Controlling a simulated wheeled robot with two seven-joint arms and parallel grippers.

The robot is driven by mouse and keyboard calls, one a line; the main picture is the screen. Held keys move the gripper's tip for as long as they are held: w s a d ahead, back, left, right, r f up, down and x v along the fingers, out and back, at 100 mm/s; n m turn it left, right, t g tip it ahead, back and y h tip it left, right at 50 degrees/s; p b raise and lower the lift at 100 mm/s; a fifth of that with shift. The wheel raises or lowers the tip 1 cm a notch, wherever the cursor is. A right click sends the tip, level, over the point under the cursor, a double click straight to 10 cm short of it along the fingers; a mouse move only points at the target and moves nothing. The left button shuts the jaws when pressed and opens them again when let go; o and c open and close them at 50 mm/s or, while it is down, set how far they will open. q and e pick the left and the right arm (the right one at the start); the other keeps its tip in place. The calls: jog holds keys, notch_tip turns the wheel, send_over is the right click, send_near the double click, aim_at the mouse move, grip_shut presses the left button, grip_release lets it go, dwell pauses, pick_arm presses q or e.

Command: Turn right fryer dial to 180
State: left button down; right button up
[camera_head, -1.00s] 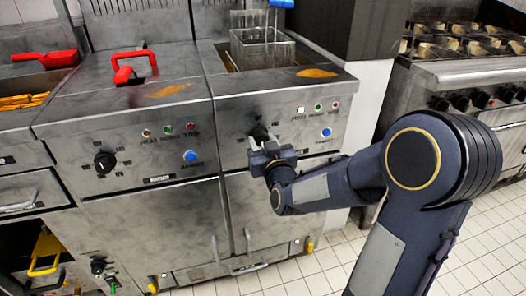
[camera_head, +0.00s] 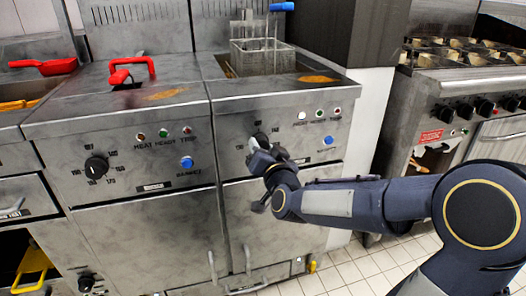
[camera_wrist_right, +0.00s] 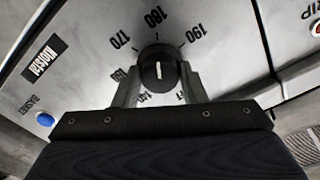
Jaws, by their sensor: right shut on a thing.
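The right fryer dial (camera_head: 262,139) is a black round knob on the front panel of the right fryer (camera_head: 225,125). My right gripper (camera_head: 260,147) is at it, partly hiding it in the head view. In the right wrist view the dial (camera_wrist_right: 160,68) sits between the two fingers of my right gripper (camera_wrist_right: 158,82), which is shut on it. Its white mark runs roughly upright in that picture, in line with the 180 label (camera_wrist_right: 155,17); which end points is hard to tell. My left gripper is not in view.
The left fryer has its own dial (camera_head: 96,167) and blue button (camera_head: 187,162). A fry basket (camera_head: 265,55) sits in the right fryer's well. The right fryer's blue button (camera_head: 328,140) is right of my gripper. A stove (camera_head: 470,95) stands at the right.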

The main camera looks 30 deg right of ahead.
jog(key=shift+d+r, duration=0.1)
jog(key=shift+r, duration=0.1)
jog(key=o, duration=0.9)
jog(key=shift+o, duration=0.5)
jog(key=shift+w+f, duration=0.1)
jog(key=shift+f, duration=0.05)
jog(key=p+v, duration=0.2)
jog(key=v, duration=0.5)
jog(key=shift+s, duration=0.4)
